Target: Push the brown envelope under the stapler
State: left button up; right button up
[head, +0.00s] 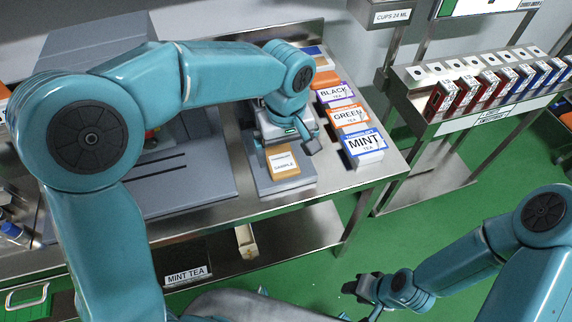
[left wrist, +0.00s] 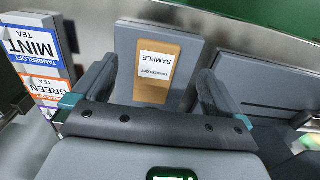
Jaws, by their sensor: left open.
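The brown envelope (head: 283,164) has a white "SAMPLE" label and lies on a grey plate (head: 266,187) near the bench's front edge. It shows upside down in the left wrist view (left wrist: 159,86). My left gripper (head: 288,141) is open and empty, just behind the envelope in the head view. In the left wrist view its two fingers stand on either side of the envelope, apart from it. I cannot single out the stapler; my left arm and gripper cover the plate's rear. My right gripper (head: 366,291) is low over the green floor, away from the bench.
Tea boxes, with "MINT" (head: 364,144) nearest, stand in a row right of the plate. A larger grey machine base (head: 190,185) lies to its left. A steel rack (head: 480,112) with red and blue packets stands farther right, across a floor gap.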

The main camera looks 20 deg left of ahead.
aim_at(286, 171)
pick_arm(q)
jog(key=f, duration=0.6)
jog(key=shift+w+a+f, duration=0.1)
jog(key=shift+w, duration=0.2)
jog(key=shift+s+f, duration=0.2)
jog(key=shift+f, duration=0.25)
jog(key=shift+w+f, duration=0.2)
jog(key=shift+s+r, duration=0.1)
jog(key=shift+s, duration=0.05)
jog(key=c, duration=1)
